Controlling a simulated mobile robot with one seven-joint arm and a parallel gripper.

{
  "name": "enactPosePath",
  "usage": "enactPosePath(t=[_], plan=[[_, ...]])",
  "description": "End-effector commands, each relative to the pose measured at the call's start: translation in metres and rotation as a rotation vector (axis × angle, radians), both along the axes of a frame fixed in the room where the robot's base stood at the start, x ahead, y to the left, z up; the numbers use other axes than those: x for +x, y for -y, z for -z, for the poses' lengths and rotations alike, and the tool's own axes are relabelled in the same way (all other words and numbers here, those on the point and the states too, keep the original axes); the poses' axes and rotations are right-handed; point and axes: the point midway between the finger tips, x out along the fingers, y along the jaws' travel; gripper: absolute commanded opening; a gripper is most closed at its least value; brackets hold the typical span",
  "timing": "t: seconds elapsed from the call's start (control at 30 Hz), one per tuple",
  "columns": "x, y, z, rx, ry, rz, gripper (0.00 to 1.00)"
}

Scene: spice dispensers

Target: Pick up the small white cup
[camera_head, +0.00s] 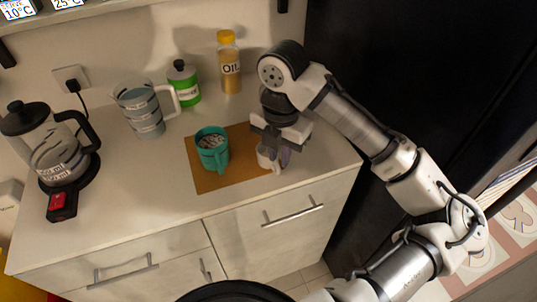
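The small white cup (266,157) stands on the right part of a brown mat (208,183) on the counter. My gripper (279,152) points down from above and is right at the cup, overlapping its right side in the picture. The fingers hide part of the cup. I cannot tell whether they touch it or how far they are apart. A teal mug (212,152) stands on the same mat, left of the white cup.
A measuring jug (145,112), a green canister (184,84) and an oil bottle (229,65) stand behind the mat. A kettle (50,148) is at the far left. Clear counter (130,190) lies left of the mat. A dark tall panel (400,70) rises on the right.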

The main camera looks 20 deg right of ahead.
Motion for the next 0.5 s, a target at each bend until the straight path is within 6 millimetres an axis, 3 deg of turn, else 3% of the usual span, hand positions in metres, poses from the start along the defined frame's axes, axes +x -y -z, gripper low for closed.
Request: enactPosePath(t=[0.23, 0.5], plan=[[0.001, 0.0, 0.018, 0.002, 0.0, 0.0, 0.17], [0.003, 0.001, 0.054, 0.001, 0.0, 0.001, 0.17]])
